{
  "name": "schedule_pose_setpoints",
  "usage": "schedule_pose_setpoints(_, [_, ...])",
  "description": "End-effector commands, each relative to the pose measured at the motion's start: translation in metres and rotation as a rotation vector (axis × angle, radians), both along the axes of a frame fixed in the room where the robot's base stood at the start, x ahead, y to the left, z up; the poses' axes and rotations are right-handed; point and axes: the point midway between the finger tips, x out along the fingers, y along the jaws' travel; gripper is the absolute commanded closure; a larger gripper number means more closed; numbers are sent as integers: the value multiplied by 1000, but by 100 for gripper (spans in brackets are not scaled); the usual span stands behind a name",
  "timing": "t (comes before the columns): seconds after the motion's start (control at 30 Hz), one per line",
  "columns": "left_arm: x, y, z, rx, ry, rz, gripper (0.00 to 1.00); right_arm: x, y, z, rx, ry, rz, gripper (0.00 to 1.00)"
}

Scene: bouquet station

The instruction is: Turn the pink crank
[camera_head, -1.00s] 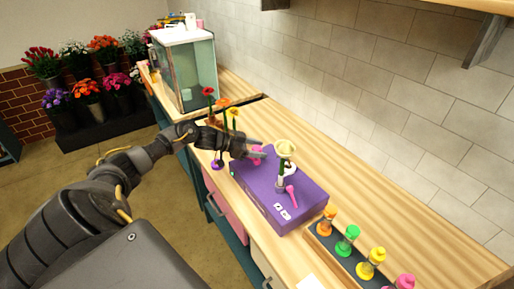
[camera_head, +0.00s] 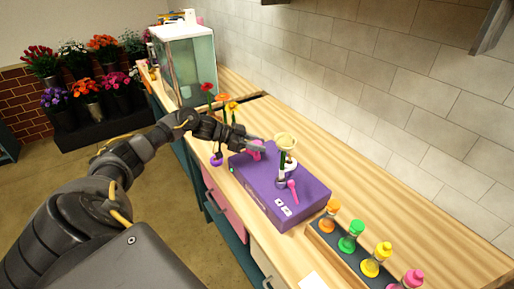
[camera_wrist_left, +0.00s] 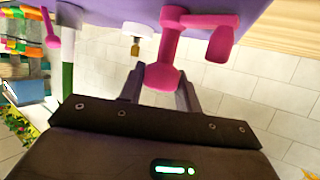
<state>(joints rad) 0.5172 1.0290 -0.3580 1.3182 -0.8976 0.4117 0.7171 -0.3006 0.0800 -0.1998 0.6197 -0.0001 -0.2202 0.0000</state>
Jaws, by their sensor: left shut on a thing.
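The pink crank (camera_head: 257,153) is on the purple box (camera_head: 262,196), at its far left part. In the left wrist view the crank (camera_wrist_left: 170,42) has a round-ended knob between my fingers and a second arm to the right. My left gripper (camera_head: 256,146) is shut on the crank's knob; its fingers (camera_wrist_left: 162,88) stand on both sides of it in the wrist view. The fingers partly hide the crank in the head view. My right gripper is not in view.
A pale flower (camera_head: 286,141) stands in a holder on the box beside a pink lever (camera_head: 292,188). Flowers (camera_head: 222,98) stand behind my left gripper. A rack of colored bottles (camera_head: 350,243) lies front right. A glass case (camera_head: 186,68) stands behind.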

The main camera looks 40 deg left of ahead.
Motion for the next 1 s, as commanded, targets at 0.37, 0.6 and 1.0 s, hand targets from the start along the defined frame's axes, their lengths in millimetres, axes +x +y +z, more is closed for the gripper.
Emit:
schedule_pose_setpoints(0.37, [0, 0, 1, 0, 0, 1, 45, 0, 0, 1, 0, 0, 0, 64])
schedule_pose_setpoints(0.6, [0, 0, 1, 0, 2, 2, 45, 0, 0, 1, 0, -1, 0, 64])
schedule_pose_setpoints(1.0, [-37, 39, 17, 5, 2, 1, 45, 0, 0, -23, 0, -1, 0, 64])
